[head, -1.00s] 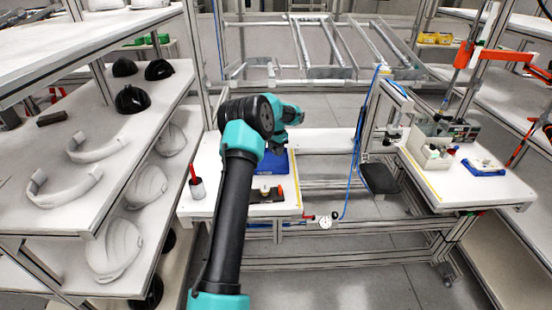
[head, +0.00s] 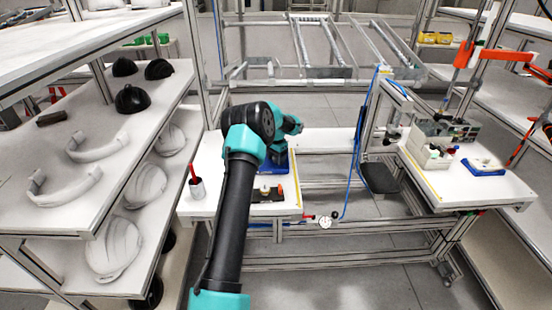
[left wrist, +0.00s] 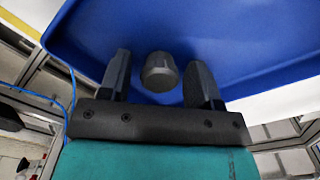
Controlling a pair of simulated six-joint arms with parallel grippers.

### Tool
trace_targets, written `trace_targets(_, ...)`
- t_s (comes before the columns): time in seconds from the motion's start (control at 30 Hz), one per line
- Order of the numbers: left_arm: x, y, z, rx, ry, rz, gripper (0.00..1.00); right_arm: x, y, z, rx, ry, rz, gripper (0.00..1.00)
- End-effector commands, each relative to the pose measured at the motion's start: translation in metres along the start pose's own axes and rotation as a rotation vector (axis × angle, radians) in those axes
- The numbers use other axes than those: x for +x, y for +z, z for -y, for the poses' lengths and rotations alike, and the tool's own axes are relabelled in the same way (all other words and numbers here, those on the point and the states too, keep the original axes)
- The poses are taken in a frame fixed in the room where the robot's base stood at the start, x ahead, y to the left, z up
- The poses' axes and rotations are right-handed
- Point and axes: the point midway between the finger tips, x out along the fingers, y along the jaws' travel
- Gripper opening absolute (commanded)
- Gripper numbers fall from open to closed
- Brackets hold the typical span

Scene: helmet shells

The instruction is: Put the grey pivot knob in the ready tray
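A small grey knob (left wrist: 159,72) shows in the left wrist view against the floor of a blue tray (left wrist: 245,45). My left gripper (left wrist: 158,80) is open, with one finger on each side of the knob and gaps between. In the head view my left gripper (head: 281,155) is low over the blue tray (head: 268,168) on the white left bench, and the knob is hidden there. I cannot tell whether the knob touches the tray floor. My right gripper is not in view.
A black fixture (head: 268,195) and a grey cup with a red-handled tool (head: 197,188) stand on the bench in front of the tray. Another blue tray (head: 485,167) and a bin (head: 430,157) are on the right bench. Helmet shells fill the left shelves.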

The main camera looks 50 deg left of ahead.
Motion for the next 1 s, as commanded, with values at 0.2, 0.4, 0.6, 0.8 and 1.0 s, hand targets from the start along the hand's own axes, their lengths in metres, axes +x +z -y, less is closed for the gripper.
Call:
trace_targets(0.2, 0.0, 0.0, 0.0, 0.0, 0.0, 0.0, 0.6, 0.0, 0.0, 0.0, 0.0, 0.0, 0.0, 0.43)
trace_targets(0.4, -0.007, 0.0, 0.0, 0.0, 0.0, -0.001, 0.6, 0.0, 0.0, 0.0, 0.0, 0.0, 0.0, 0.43)
trace_targets(0.6, -0.032, 0.0, 0.001, 0.0, -0.002, -0.003, 0.6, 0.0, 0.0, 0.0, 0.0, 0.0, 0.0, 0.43)
trace_targets(0.8, -0.07, -0.001, 0.0, 0.001, -0.002, -0.003, 0.6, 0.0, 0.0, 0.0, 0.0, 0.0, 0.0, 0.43)
trace_targets(1.0, -0.104, 0.0, 0.0, 0.0, -0.001, -0.002, 0.6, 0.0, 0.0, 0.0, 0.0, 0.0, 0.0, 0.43)
